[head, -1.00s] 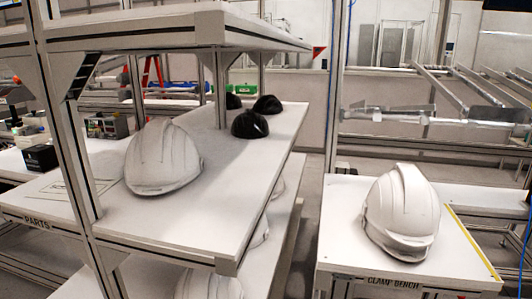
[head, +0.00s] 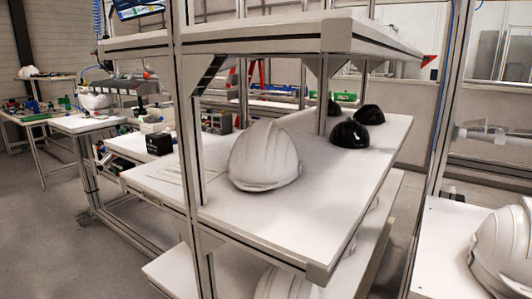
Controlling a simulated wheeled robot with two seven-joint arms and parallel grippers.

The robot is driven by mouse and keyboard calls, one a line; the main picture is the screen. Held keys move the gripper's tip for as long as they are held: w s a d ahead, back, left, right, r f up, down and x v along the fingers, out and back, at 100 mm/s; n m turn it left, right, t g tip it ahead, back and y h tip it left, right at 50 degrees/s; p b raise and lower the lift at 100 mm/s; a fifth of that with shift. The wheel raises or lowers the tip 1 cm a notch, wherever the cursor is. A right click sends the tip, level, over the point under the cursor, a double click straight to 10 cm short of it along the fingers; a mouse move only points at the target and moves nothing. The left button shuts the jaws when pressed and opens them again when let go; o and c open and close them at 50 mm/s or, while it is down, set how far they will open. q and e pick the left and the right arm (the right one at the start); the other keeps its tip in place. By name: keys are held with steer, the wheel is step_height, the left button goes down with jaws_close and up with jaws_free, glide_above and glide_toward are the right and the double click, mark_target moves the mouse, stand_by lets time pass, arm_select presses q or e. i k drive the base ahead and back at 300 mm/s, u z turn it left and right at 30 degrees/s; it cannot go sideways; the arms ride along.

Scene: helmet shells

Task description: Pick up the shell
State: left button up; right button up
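A white helmet shell (head: 265,157) sits upright on the middle shelf (head: 300,225) of a metal rack, near the shelf's left side. Another white shell (head: 505,250) sits on a bench at the right and is cut off by the picture's edge. A further white shell (head: 288,284) shows partly on a lower shelf, mostly hidden by the shelf above. Neither of my grippers is in the head view.
Black domed shells (head: 350,134) stand at the back of the middle shelf. A rack post (head: 187,150) rises left of the white shell, and an upper shelf (head: 320,38) overhangs it. Open floor (head: 45,235) lies at the left.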

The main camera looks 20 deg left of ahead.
mark_target(264, 157)
steer(key=u, duration=2.45)
steer(key=i, duration=2.5)
steer(key=z, duration=1.3)
